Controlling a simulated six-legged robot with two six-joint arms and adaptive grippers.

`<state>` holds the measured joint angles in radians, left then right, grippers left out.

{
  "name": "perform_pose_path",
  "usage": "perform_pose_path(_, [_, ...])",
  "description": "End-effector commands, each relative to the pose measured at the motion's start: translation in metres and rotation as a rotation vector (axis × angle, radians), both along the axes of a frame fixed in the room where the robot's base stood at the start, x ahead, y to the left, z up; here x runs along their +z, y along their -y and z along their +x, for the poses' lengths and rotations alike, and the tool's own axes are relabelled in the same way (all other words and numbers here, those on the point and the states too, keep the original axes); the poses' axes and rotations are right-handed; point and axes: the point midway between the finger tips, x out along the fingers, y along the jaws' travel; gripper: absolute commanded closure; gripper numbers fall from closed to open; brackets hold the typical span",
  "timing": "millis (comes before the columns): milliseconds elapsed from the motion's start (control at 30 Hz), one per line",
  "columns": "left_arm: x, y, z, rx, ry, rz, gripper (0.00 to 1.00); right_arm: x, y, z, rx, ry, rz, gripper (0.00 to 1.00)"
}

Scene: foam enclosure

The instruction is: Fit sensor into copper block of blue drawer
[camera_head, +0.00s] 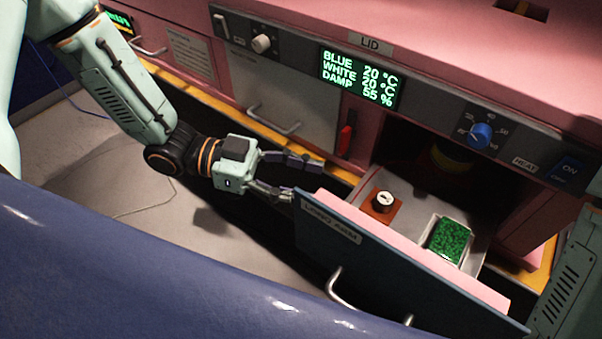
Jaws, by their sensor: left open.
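The blue drawer (318,232) is pulled out at the lower right, with a labelled blue front and a pink inner edge. Inside it, a small copper block (372,212) sits near the left side of the metal floor. A small round piece with a white top and dark side (385,199) stands upright at the block; I cannot tell whether it is the sensor or how deep it sits. My left gripper (307,179) is open, with nothing visible between its fingers, beside the drawer's left front corner. Its lower finger is close to that corner; contact is unclear. My right gripper is out of view.
A tray of green granules (451,241) sits right of the block in the drawer. The pink cabinet (440,55) overhangs behind, with a display (359,77), a blue dial (481,135) and a red handle (346,138). Pale floor (120,165) is open at left.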

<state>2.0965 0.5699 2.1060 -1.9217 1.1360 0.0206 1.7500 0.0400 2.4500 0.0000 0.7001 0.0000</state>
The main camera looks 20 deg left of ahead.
Motion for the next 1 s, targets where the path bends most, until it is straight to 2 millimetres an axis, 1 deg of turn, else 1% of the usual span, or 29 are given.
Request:
perform_pose_path(300, [-0.001, -0.001, 0.0, 0.007, -0.008, 0.004, 0.5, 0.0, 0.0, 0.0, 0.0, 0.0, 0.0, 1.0])
perform_pose_path(367, [-0.005, 0.0, 0.002, 0.03, -0.03, 0.012, 0.5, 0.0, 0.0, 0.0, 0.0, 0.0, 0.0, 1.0])
perform_pose_path(433, [-0.015, 0.004, 0.005, 0.079, -0.082, 0.031, 0.5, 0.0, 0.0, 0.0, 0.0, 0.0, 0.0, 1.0])
perform_pose_path(567, [-0.046, 0.008, 0.011, 0.224, -0.233, 0.101, 0.5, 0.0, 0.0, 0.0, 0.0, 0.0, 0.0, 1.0])
perform_pose_path(600, [-0.057, 0.007, 0.011, 0.271, -0.282, 0.127, 0.5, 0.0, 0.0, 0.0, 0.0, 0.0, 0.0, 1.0])
perform_pose_path(733, [-0.096, 0.002, 0.005, 0.422, -0.446, 0.226, 0.5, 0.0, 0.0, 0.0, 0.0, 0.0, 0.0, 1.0])
perform_pose_path(867, [-0.136, -0.01, -0.014, 0.573, -0.613, 0.349, 0.5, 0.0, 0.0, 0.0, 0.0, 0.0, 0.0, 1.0])
perform_pose_path(900, [-0.148, -0.016, -0.022, 0.619, -0.664, 0.391, 0.5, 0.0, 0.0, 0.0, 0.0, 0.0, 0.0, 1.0])
perform_pose_path(967, [-0.165, -0.025, -0.037, 0.69, -0.739, 0.456, 0.5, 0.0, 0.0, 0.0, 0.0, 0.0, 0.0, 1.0])
perform_pose_path(1000, [-0.175, -0.032, -0.048, 0.736, -0.789, 0.502, 0.5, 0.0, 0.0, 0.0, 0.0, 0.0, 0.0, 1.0])
